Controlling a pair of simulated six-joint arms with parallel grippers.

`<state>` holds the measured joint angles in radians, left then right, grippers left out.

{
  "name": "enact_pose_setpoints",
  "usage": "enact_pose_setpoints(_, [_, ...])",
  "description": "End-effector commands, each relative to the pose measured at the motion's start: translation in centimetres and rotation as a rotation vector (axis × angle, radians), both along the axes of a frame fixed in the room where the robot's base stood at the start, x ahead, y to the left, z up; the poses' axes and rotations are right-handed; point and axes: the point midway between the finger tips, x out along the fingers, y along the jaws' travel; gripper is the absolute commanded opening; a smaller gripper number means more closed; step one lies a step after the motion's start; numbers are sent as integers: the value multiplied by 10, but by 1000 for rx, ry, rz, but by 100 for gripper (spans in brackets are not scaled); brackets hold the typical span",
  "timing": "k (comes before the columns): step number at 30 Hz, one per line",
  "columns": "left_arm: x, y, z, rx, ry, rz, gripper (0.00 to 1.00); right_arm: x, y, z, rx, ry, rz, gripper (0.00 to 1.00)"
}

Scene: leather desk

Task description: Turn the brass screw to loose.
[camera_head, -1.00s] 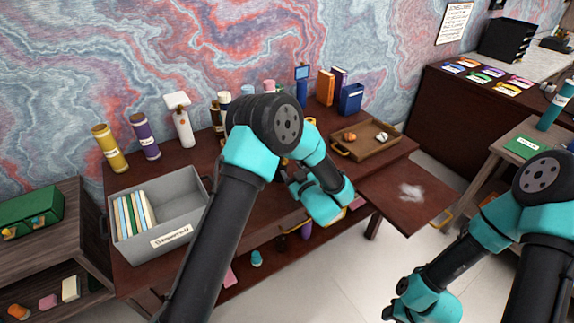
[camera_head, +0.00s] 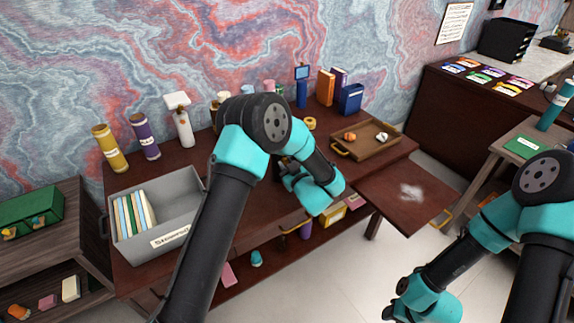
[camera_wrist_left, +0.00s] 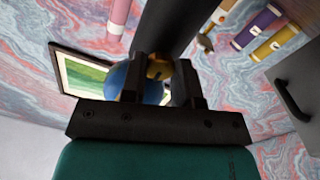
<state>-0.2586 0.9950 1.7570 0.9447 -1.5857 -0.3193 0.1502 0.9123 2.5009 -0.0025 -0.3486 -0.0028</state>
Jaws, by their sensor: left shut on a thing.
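My left gripper (camera_head: 284,167) is at the middle of the dark red-brown desk (camera_head: 262,207) in the head view, largely hidden by my own left arm. In the left wrist view its two dark fingers (camera_wrist_left: 160,85) are closed around a small brass-coloured piece, which I take to be the brass screw (camera_wrist_left: 158,68). Only part of it shows between the fingers, and its turn angle cannot be read. The screw cannot be made out in the head view. My right arm is at the lower right of the head view, and its fingers are out of the picture.
A grey bin (camera_head: 188,191) with upright folders stands left of my left arm. A wooden tray (camera_head: 347,154) with small items is to the right. A blue round shape (camera_wrist_left: 116,82) and a framed picture (camera_wrist_left: 85,75) show behind the fingers. Bottles and books line the desk's back.

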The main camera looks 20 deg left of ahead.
Motion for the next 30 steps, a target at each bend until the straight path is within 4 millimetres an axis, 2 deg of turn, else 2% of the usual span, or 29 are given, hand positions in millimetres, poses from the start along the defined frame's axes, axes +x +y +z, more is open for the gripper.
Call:
enact_pose_setpoints(1, [0,0,0,0,0,0,17,0,0,0,0,0,0,43])
enact_pose_setpoints(5, [0,0,0,0,0,0,5,0,0,0,0,0,0,43])
enact_pose_setpoints(17, [0,0,0,-40,-36,1,5,0,0,0,0,0,0,43])
enact_pose_setpoints(30, [0,0,-1,-253,-238,1,5,0,0,0,0,0,0,43])
